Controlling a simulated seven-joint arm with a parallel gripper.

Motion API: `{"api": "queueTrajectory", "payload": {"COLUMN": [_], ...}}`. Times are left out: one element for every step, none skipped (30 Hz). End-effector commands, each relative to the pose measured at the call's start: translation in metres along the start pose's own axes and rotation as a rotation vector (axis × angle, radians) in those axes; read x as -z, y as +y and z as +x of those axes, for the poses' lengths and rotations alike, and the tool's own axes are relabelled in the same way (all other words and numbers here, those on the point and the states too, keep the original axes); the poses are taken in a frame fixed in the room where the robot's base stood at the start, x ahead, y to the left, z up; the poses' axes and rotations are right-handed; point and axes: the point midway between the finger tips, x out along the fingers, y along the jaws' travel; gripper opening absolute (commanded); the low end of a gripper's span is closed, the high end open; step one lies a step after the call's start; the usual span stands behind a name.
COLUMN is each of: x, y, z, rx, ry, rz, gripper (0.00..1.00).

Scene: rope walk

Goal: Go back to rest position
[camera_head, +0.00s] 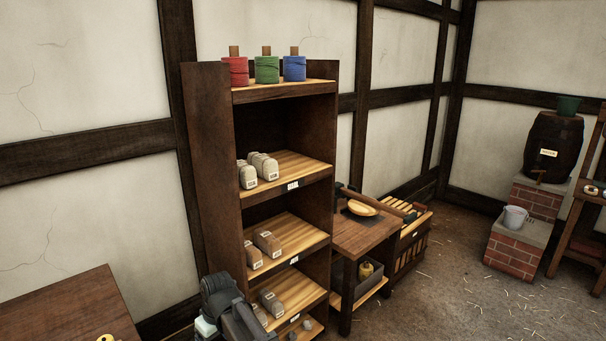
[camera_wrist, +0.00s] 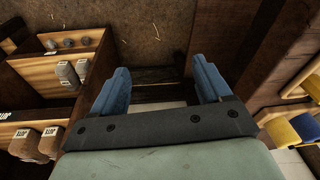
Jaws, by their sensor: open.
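In the wrist view, my gripper (camera_wrist: 161,88) shows two blue fingers spread wide apart, with nothing between them. Beyond the fingers are dark wood and a bit of straw-strewn floor. In the head view, a dark part of my own arm (camera_head: 230,310) shows at the bottom, in front of the lower left of the shelf unit. The fingertips cannot be made out in the head view.
A tall wooden shelf unit (camera_head: 212,150) holds red (camera_head: 235,72), green (camera_head: 267,70) and blue (camera_head: 294,69) spools on top and wrapped blocks below. A side table (camera_head: 365,235) stands right of it. A brown table (camera_head: 65,305) is at lower left. The right floor is open.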

Motion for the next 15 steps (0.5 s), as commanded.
{"api": "queueTrajectory", "payload": {"x": [-0.020, -0.029, -0.042, -0.052, -0.062, -0.076, -0.086, -0.097, -0.112, -0.123, -0.134, -0.149, -0.161, -0.172, -0.188], "y": [0.021, 0.032, 0.046, 0.057, 0.067, 0.081, 0.090, 0.099, 0.111, 0.120, 0.128, 0.139, 0.146, 0.153, 0.163], "z": [0.008, 0.011, 0.017, 0.021, 0.024, 0.029, 0.032, 0.035, 0.040, 0.043, 0.046, 0.050, 0.053, 0.055, 0.059], "rx": [-0.009, -0.014, -0.021, -0.026, -0.031, -0.038, -0.044, -0.049, -0.055, -0.059, -0.064, -0.071, -0.075, -0.080, -0.086], "ry": [-0.008, -0.011, -0.016, -0.020, -0.024, -0.028, -0.032, -0.035, -0.041, -0.044, -0.047, -0.051, -0.056, -0.059, -0.065], "rz": [0.050, 0.079, 0.116, 0.144, 0.172, 0.209, 0.236, 0.265, 0.301, 0.329, 0.358, 0.394, 0.421, 0.450, 0.486], "gripper": [0.77, 0.77, 0.77, 0.77, 0.77, 0.77, 0.77, 0.77, 0.77, 0.77, 0.77, 0.77, 0.77, 0.77, 0.77]}}
